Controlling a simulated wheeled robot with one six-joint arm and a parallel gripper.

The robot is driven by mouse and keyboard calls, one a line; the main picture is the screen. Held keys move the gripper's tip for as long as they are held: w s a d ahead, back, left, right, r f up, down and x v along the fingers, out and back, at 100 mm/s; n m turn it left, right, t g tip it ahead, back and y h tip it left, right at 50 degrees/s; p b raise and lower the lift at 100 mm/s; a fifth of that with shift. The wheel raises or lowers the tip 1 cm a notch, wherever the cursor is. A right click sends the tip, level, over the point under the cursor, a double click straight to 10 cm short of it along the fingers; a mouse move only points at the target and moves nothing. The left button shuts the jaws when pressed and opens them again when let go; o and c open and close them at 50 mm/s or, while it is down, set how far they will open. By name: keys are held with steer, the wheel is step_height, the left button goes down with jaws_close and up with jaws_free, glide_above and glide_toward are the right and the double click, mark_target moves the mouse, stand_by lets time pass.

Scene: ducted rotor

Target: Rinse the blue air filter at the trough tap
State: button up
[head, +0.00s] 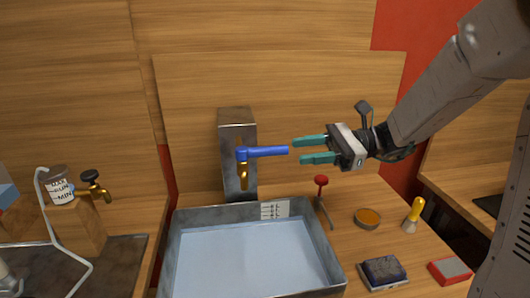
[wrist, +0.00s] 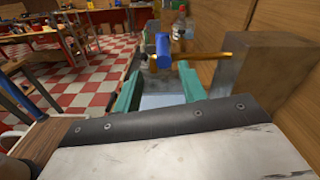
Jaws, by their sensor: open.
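A dark blue, speckled block (head: 384,268), which looks like the blue air filter, sits on a pale base on the bench right of the trough. The metal trough (head: 335,262) holds pale blue water. Above its back edge, a brass tap (head: 243,178) with a blue lever (head: 265,151) is mounted on a metal post. The lever points right; no stream shows. My gripper (head: 299,151) is open and empty, its teal fingers just right of the lever's free end. In the wrist view, the lever (wrist: 163,43) shows just beyond the gap between the fingers (wrist: 160,72).
Right of the trough are a red-knobbed lever (head: 321,182), a round tin (head: 367,218), a yellow-handled brush (head: 413,214) and a red-framed grey pad (head: 450,270). A second tap (head: 96,187) and a labelled jar (head: 60,188) are at left. A wooden panel stands behind the post.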

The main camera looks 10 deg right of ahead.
mark_target(271, 155)
steer(key=a, duration=0.8)
steer(key=shift+w, duration=0.2)
steer(key=shift+c, duration=0.2)
jaws_close()
